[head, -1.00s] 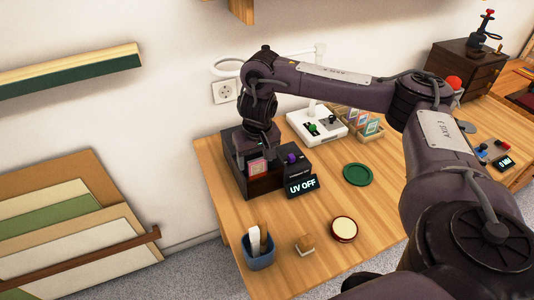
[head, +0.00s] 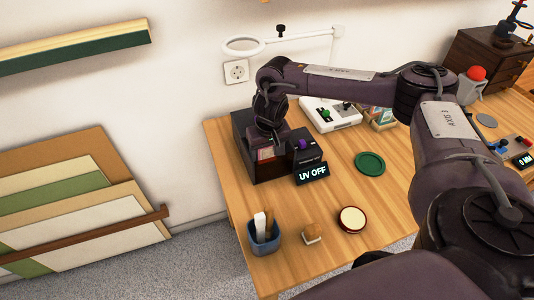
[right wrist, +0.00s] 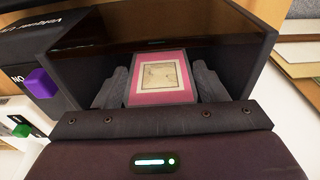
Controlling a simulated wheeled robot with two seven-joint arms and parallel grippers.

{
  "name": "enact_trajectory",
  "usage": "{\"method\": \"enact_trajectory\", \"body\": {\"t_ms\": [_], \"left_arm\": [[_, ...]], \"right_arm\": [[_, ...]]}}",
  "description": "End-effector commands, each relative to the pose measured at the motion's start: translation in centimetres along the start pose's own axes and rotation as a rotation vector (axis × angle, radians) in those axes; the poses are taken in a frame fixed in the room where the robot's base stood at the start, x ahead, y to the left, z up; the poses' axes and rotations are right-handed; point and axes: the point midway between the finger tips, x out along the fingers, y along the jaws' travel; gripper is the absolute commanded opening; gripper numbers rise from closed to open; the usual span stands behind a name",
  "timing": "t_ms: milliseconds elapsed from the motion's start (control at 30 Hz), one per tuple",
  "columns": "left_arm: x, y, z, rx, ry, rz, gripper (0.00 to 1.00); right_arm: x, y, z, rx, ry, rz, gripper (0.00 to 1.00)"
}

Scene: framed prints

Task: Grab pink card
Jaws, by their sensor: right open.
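In the head view the card (head: 265,154) is a small pinkish patch in the box (head: 266,173), partly hidden by my right gripper (head: 267,147). My right gripper (right wrist: 160,76) is open, with one finger on each side of the card. I cannot tell whether either finger touches it. My left gripper is not in view.
A green disc (head: 370,163), a round cream-topped tin (head: 351,219), a small block (head: 312,234) and a blue cup (head: 263,240) stand on the wooden table (head: 235,200). A white device (head: 330,115) is behind. Boards lean at left.

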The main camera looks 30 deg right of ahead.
Motion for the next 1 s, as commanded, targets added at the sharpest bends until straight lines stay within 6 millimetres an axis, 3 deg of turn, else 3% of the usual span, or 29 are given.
{"method": "enact_trajectory", "body": {"t_ms": [100, 367, 733, 867, 1000], "left_arm": [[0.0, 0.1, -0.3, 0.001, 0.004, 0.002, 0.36], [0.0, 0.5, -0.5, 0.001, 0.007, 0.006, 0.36], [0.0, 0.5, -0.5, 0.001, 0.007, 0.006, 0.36], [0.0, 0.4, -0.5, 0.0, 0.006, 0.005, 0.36], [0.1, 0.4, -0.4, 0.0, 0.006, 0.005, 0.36]], "right_arm": [[0.0, 0.0, 0.0, 0.0, 0.0, 0.0, 0.65], [-0.1, 0.0, 0.0, 0.0, 0.0, 0.0, 0.31], [-0.6, 0.0, -0.2, 0.001, 0.002, -0.001, 0.31], [-1.9, -0.1, -0.4, 0.001, 0.003, -0.002, 0.31], [-4.4, -0.1, -0.8, 0.0, 0.005, -0.003, 0.31]]}}
